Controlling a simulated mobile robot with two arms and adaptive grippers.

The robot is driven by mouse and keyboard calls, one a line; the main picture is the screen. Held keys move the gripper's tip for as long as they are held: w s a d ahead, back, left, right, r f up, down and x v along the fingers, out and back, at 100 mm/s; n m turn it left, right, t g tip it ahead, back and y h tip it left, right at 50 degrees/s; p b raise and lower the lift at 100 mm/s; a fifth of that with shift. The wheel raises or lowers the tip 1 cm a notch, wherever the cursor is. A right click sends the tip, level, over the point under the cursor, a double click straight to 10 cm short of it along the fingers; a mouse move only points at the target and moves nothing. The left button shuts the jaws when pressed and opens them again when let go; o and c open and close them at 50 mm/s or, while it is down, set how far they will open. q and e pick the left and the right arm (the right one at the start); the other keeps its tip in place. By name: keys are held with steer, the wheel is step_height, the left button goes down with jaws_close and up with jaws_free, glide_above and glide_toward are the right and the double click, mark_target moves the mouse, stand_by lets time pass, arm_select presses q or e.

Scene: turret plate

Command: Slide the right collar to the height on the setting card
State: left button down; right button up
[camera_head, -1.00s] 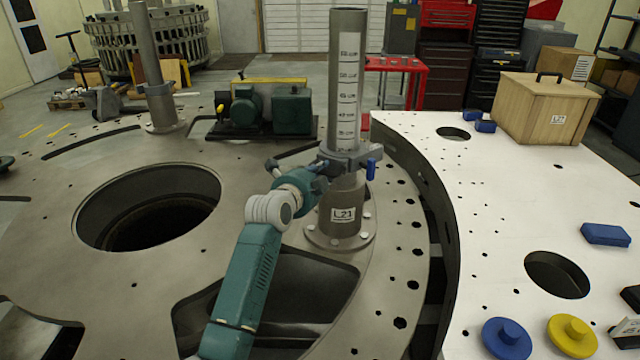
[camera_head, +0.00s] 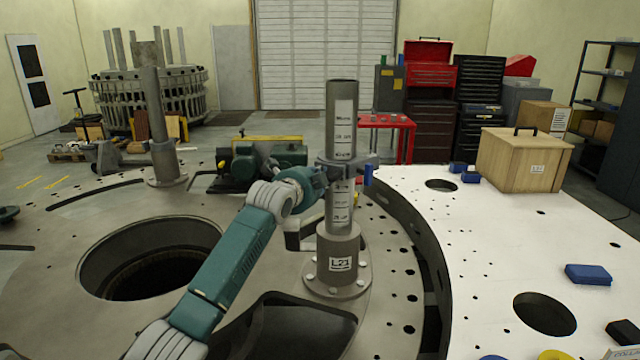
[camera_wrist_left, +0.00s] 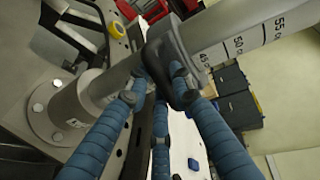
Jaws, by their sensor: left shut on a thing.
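The right collar (camera_head: 352,164) is a grey ring around the upright steel post (camera_head: 341,108), with a blue handle (camera_head: 368,176) on its right. Printed height marks show on the post above and below it. My left gripper (camera_head: 318,182) is shut on the collar from the left. In the left wrist view its blue fingers (camera_wrist_left: 160,82) close on the dark collar (camera_wrist_left: 168,50), whose edge lies beside the 45 mark; 50 and 55 show farther along. A partly cut-off card (camera_head: 622,353) at the bottom right has lettering too small to read. My right gripper is out of view.
The post stands on a bolted base labelled L21 (camera_head: 341,264). A second post (camera_head: 155,115) stands at left, beyond a large round hole (camera_head: 150,258). A white plate (camera_head: 480,240) at right bears a wooden box (camera_head: 522,160) and blue blocks (camera_head: 587,274).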

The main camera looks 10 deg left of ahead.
arm_select(q)
steer(key=shift+r, duration=0.35)
steer(key=c, duration=1.5)
jaws_free()
steer(key=shift+c, duration=0.2)
steer(key=shift+f, duration=0.25)
steer(key=v, duration=1.2)
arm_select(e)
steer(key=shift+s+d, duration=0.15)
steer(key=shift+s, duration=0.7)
arm_select(q)
steer(key=shift+r, duration=0.1)
